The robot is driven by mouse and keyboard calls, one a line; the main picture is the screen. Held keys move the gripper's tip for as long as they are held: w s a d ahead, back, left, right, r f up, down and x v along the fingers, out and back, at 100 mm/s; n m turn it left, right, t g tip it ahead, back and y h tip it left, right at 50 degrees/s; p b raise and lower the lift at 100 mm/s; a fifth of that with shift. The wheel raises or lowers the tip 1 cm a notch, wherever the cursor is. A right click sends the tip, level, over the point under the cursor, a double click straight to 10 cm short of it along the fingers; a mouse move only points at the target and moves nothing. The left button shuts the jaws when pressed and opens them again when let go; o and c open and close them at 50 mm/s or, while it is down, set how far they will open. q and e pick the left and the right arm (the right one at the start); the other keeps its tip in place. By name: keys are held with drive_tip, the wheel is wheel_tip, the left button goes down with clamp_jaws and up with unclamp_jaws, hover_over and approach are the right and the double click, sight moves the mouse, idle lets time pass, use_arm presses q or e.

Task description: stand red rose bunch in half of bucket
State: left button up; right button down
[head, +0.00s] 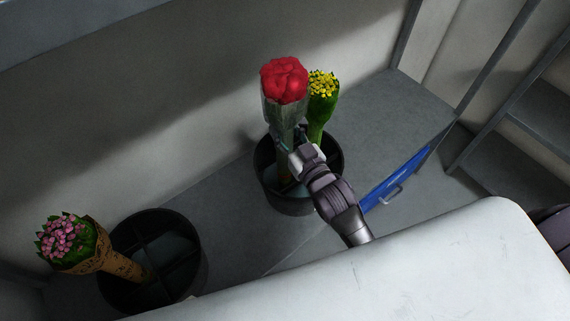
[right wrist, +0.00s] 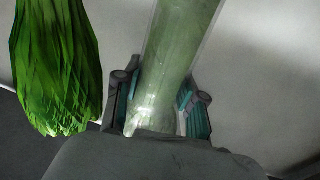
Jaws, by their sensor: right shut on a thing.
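The red rose bunch (head: 284,82) is upright in a clear wrap, above the right-hand black bucket (head: 290,206). My right gripper (head: 290,143) is shut on its lower stems; the wrapped stems (right wrist: 178,60) run between the fingers (right wrist: 158,105) in the right wrist view. The foot of the bunch looks to be over or inside the bucket's near-left part; I cannot tell whether it touches the bottom. A yellow flower bunch (head: 322,84) stands in the same bucket at the back right. My left gripper is not in view.
A second divided black bucket (head: 201,258) stands at lower left, with a pink flower bunch (head: 72,242) in brown paper leaning out to the left. A blue panel with a handle (head: 396,181) is right of the right-hand bucket. Green stems (right wrist: 57,70) of the yellow bunch hang close left of my right gripper.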

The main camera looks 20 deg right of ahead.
wheel_tip(320, 180, down, 2)
drive_tip(key=shift+f, duration=0.1)
drive_tip(key=shift+f+b, duration=0.3)
drive_tip(key=shift+f, duration=1.75)
drive_tip(key=c, duration=0.7)
unclamp_jaws()
drive_tip(key=s, duration=0.4)
drive_tip(key=s+d, duration=0.1)
drive_tip(key=s, duration=0.3)
drive_tip(key=s+d, duration=0.1)
drive_tip(key=s, duration=0.3)
drive_tip(key=shift+d+b, duration=0.15)
drive_tip(key=shift+b, duration=0.15)
